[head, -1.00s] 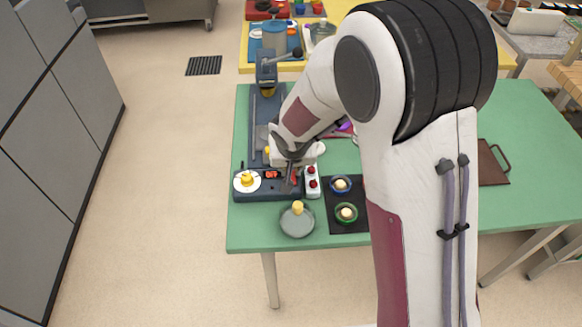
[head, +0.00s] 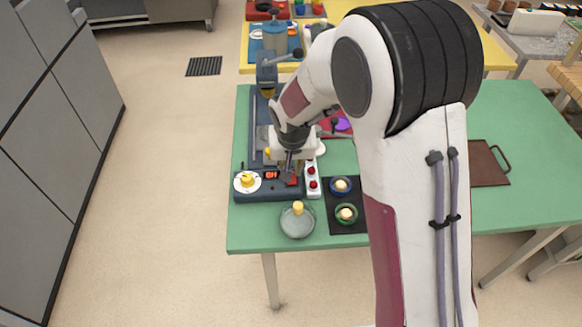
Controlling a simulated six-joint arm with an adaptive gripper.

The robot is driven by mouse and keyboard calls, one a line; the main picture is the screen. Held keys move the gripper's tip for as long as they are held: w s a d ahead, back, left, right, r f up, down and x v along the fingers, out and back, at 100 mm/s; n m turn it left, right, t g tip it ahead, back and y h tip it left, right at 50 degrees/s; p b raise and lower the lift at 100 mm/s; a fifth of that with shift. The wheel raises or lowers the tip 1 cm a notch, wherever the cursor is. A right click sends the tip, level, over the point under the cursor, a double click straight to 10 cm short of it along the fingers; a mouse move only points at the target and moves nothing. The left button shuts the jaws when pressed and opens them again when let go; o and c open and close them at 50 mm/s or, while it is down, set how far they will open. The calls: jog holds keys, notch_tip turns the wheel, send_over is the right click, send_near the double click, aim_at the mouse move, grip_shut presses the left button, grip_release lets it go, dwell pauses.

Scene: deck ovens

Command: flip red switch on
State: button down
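The dark blue control box (head: 262,194) sits at the near left of the green table, with a white dial with a yellow knob (head: 246,180) and a lit red display (head: 271,175) that seems to read "ON". A red switch (head: 292,181) shows at the box's right part, partly hidden by my gripper. My gripper (head: 287,176) points down just above and beside this switch. Its fingers are small and dark here, so I cannot tell whether they are open or touching the switch.
A white strip with red buttons (head: 312,182) stands right of the box. A grey lidded dish (head: 297,221) is in front. A black mat (head: 345,225) holds two round pieces. A brown tray (head: 487,165) lies at right. My arm hides the table's middle.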

jog(key=shift+d, duration=0.15)
jog(key=c, duration=1.9)
grip_release()
jog(key=shift+r, duration=0.15)
jog(key=v, duration=1.1)
jog(key=shift+s+r, duration=0.15)
jog(key=shift+r, duration=0.2)
